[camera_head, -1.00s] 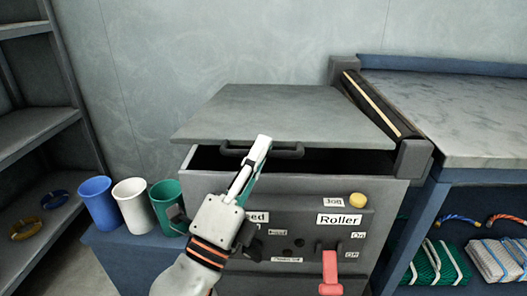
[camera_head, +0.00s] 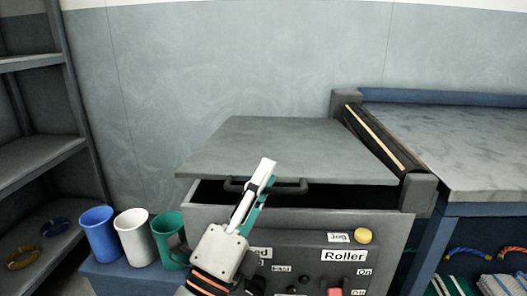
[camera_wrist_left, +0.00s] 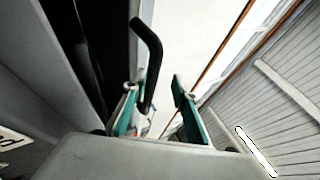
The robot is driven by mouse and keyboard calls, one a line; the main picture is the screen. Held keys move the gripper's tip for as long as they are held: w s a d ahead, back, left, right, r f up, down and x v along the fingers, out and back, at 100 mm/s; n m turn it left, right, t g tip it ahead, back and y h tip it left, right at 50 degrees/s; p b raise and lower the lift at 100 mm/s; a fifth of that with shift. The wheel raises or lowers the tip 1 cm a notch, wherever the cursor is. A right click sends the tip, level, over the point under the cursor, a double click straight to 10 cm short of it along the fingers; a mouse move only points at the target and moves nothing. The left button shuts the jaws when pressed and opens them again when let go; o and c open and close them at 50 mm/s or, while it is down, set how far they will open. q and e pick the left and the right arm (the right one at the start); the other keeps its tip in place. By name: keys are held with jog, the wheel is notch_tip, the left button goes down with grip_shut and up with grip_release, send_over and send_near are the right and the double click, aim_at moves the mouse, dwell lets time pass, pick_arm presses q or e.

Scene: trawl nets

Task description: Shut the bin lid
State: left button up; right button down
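The bin lid (camera_head: 285,146) is a flat grey panel over the grey bin (camera_head: 330,217). It is partly raised, with a dark gap under its front edge. A black bar handle (camera_head: 291,187) sits on that edge. My left gripper (camera_head: 265,168) is at the handle and covers its middle in the head view. In the left wrist view, the fingers (camera_wrist_left: 155,88) are spread apart and the handle (camera_wrist_left: 153,55) reaches in between them. I cannot tell whether they touch it. My right gripper is not in view.
A blue cup (camera_head: 99,235), a white cup (camera_head: 135,238) and a green cup (camera_head: 168,238) stand left of the bin. A black roller (camera_head: 385,138) and a grey worktop (camera_head: 455,145) adjoin it on the right. The bin front carries a yellow button (camera_head: 363,236) and labels.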

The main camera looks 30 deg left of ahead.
pick_arm(q)
notch_tip(320, 180, up, 9)
jog(key=shift+s+f, duration=0.1)
dwell(0.4)
jog(key=shift+d, duration=0.1)
jog(key=s+a+f, duration=0.1)
jog(key=s+f, duration=0.3)
jog(key=f, duration=0.3)
jog(key=shift+s+a+f, duration=0.15)
jog(key=shift+s+a, duration=0.25)
dwell(0.6)
